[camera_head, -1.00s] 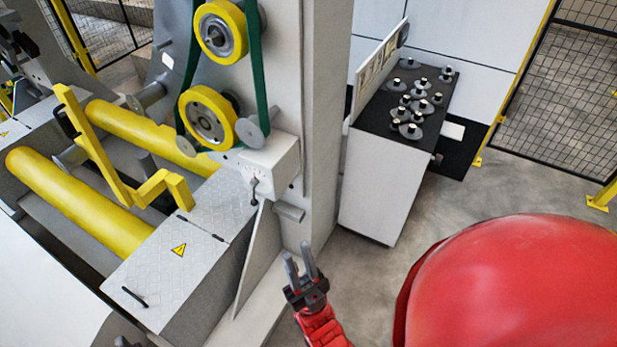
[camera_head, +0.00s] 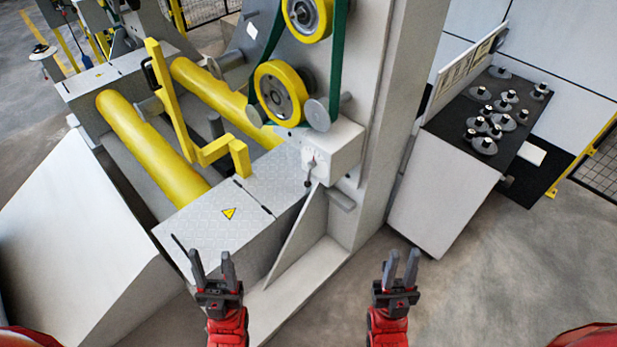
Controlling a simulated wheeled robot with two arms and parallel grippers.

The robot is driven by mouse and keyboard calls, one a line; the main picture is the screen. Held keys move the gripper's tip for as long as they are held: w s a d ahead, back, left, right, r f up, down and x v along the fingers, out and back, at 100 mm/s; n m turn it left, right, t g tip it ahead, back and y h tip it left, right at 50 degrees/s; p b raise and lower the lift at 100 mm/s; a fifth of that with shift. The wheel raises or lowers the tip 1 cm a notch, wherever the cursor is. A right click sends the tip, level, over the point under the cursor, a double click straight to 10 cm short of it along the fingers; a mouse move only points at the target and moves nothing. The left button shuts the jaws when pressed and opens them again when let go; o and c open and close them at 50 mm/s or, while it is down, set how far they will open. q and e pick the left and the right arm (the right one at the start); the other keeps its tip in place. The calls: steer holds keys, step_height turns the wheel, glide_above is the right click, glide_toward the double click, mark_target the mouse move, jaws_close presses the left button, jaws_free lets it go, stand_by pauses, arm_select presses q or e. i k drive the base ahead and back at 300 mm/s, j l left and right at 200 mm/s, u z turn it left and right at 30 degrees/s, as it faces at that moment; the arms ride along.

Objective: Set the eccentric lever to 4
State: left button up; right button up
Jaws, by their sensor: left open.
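The eccentric lever (camera_head: 309,177) is a small lever with a dark knob on the front of the light grey box below the yellow wheels. It hangs roughly downward over a pale dial (camera_head: 309,157), whose numbers are too small to read. My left gripper (camera_head: 212,262) is open and empty, below and left of the lever, in front of the grey tread-plate box. My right gripper (camera_head: 402,262) has its fingers apart and is empty, below and right of the lever. Neither gripper touches the lever.
The yellow wheels (camera_head: 281,92) carry a green belt (camera_head: 338,60) above the dial. A yellow bent arm (camera_head: 175,110) and yellow rollers (camera_head: 150,150) lie left. A slanted grey brace plate (camera_head: 300,235) stands under the lever. A cabinet (camera_head: 440,190) with several discs stands right; floor before it is clear.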

mark_target(311, 164)
steer(key=j+u, duration=0.6)
steer(key=u, duration=0.15)
steer(key=i, duration=0.05)
